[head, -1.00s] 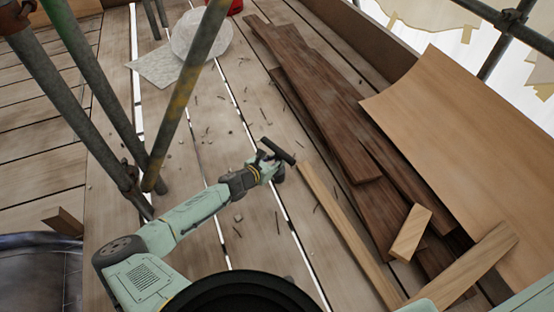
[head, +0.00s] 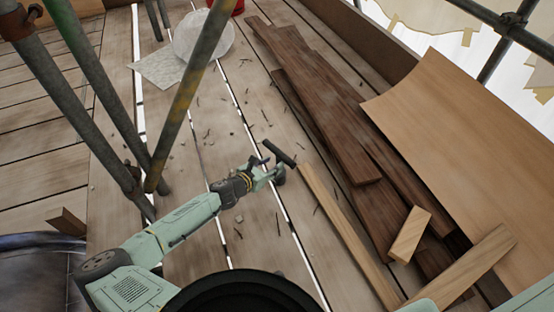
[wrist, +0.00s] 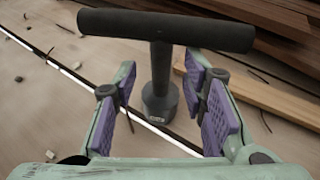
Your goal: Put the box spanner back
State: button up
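The box spanner (head: 279,154) has a dark T-shaped handle, a shaft and a grey socket end. In the wrist view the spanner (wrist: 161,75) shows with its crossbar across the top and its socket end lower down. It appears to stand upright on the planks. My gripper (head: 270,177) is close beside it, low over the deck. In the wrist view my gripper (wrist: 168,105) has its purple pads apart, with the shaft and socket between them in the picture. Clear gaps show on both sides. I cannot tell how deep the shaft lies between the fingers.
A pale narrow timber (head: 345,230) lies right of the spanner. Dark boards (head: 320,90) and a curved plywood sheet (head: 470,140) lie farther right. Scaffold poles (head: 185,100) rise on the left. Small debris litters the planks, and a white bucket-like object (head: 195,38) stands at the back.

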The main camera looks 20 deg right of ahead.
jog(key=p+v, duration=0.1)
jog(key=v, duration=0.6)
jog(key=shift+s+a, duration=0.2)
jog(key=shift+a, duration=0.1)
jog(key=shift+r, duration=0.15)
